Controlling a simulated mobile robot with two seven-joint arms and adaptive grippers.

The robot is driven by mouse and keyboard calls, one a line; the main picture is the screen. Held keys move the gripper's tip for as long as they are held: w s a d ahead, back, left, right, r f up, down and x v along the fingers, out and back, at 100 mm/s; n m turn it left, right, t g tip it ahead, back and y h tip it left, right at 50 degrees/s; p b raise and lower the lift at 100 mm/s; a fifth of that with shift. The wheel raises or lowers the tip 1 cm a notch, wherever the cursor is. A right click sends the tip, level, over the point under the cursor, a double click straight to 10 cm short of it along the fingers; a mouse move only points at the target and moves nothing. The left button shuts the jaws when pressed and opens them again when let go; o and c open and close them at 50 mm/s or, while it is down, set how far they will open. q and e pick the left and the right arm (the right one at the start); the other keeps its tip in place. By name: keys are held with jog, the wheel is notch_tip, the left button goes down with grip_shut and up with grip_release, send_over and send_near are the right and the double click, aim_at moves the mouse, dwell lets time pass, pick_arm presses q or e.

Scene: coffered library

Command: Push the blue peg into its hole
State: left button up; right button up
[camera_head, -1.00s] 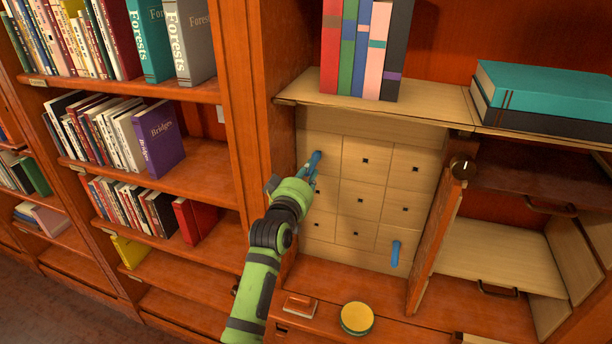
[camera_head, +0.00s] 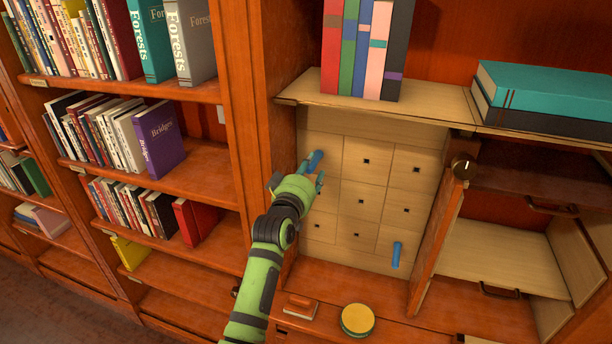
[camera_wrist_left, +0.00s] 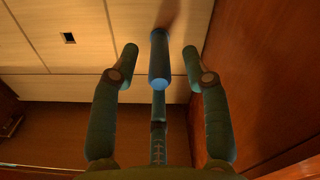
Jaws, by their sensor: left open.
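A blue peg (camera_head: 315,160) sticks out of the upper left of a pale panel (camera_head: 364,210) with small square holes. Its inner end is hidden in the panel or behind the peg itself. My left gripper (camera_head: 299,178) is open just in front of and below this peg. In the left wrist view the peg (camera_wrist_left: 160,60) stands between the spread fingertips (camera_wrist_left: 160,52), with a gap on both sides and its round end towards the camera. A second blue peg (camera_head: 397,254) sticks out at the panel's lower right. My right gripper is not in view.
A shelf with upright books (camera_head: 364,50) overhangs the panel. An open wooden door (camera_head: 437,245) stands to its right. An upright post (camera_head: 240,120) borders the left.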

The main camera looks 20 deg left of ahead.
pick_arm(q)
jog(key=s, duration=1.2)
jog(key=shift+a, duration=0.15)
jog(key=s+f+m+g, duration=0.4)
jog(key=s+f+g, duration=0.3)
jog(key=s+f, duration=0.8)
jog(key=s+f+m+g, duration=0.2)
jog(key=s+f+g, duration=0.25)
jog(key=s, duration=0.45)
jog(key=s+f+m+g, duration=0.1)
jog(key=s+f+g, duration=0.3)
jog(key=s, duration=0.5)
notch_tip(320, 180, down, 26)
jog(key=s+b, duration=0.1)
jog(key=b, duration=0.2)
jog(key=s+a+f+g+b, duration=0.1)
jog(key=s+a+f+b, duration=0.1)
jog(key=s+f, duration=1.4)
jog(key=shift+s+a+f+m+y+b, duration=0.15)
jog(key=shift+a+f+m+y+b, duration=0.2)
jog(key=shift+a+f, duration=0.35)
